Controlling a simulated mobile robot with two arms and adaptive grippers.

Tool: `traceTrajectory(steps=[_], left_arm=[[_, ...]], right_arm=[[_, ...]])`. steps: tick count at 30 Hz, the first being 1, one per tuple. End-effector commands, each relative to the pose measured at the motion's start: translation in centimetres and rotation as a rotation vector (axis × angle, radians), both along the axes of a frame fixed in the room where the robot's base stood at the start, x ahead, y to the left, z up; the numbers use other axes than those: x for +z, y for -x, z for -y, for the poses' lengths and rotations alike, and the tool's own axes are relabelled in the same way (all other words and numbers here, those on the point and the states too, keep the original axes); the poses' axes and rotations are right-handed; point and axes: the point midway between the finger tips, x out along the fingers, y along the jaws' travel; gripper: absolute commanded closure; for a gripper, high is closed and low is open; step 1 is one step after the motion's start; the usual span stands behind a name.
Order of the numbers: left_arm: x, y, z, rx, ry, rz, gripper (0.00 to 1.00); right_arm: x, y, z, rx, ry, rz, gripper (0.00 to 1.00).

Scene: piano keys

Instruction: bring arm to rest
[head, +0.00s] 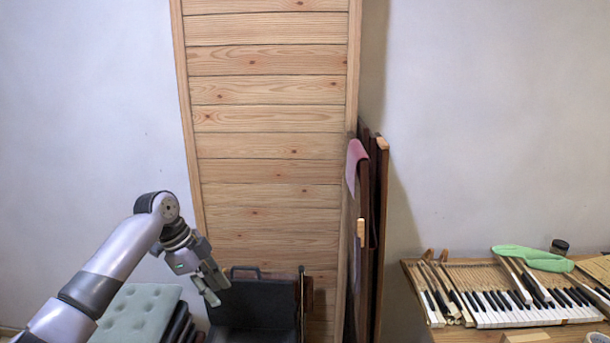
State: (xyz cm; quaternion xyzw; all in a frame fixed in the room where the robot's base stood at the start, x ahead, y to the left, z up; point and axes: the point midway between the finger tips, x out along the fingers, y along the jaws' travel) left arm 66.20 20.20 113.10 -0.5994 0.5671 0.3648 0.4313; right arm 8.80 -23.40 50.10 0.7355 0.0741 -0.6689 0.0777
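My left arm comes in from the lower left, rises to its elbow and bends down to the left gripper (217,289). The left gripper points down and to the right, in front of a black case. Its fingers look close together, but the view is too small to tell whether they are open or shut. I see nothing clearly held in it. My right arm and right gripper are not in view.
A black case (245,312) and a green tufted cushion (140,312) stand low. Boards (378,220) lean by the wooden panel (268,120).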

Motion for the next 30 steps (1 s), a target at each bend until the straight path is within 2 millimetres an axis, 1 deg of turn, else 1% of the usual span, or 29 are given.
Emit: traceTrajectory(steps=[1,5,7,11,14,17,18,20,21,23,24,26,27,29,30], left_arm=[[-0.8,0.3,0.4,0.003,-0.002,-0.007,0.7],[-2.6,1.1,1.2,0.016,-0.012,-0.02,0.7],[-4.0,1.7,1.7,0.027,-0.019,-0.03,0.7],[-6.8,3.2,2.9,0.053,-0.03,-0.048,0.7],[-9.3,4.8,4.0,0.084,-0.038,-0.063,0.7],[-12.5,7.1,5.3,0.133,-0.043,-0.079,0.7],[-13.7,8.1,5.9,0.156,-0.042,-0.085,0.7],[-15.3,9.7,6.6,0.197,-0.041,-0.093,0.7],[-16.4,10.8,7.0,0.227,-0.039,-0.097,0.7],[-17.7,12.5,7.6,0.274,-0.035,-0.102,0.7],[-18.6,13.7,7.9,0.308,-0.032,-0.107,0.7],[-19.7,15.3,8.3,0.362,-0.025,-0.112,0.7],[-20.3,16.5,8.4,0.4,-0.02,-0.116,0.7],[-21.2,18.2,8.6,0.46,-0.012,-0.121,0.7],[-21.7,19.4,8.6,0.501,-0.007,-0.124,0.7]], right_arm=[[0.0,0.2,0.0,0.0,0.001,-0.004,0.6],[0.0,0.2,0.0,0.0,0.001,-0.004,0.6],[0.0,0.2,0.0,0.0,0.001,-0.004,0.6],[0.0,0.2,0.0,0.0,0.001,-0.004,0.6],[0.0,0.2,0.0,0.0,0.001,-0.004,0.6],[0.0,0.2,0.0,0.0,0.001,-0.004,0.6],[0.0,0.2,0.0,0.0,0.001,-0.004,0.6],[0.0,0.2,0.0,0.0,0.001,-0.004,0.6],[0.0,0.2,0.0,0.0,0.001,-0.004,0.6],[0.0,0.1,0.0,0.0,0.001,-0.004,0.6],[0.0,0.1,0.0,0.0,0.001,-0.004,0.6],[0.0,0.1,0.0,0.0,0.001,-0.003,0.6],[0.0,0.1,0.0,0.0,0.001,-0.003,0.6],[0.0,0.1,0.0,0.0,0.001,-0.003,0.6],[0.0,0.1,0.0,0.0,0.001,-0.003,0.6]])
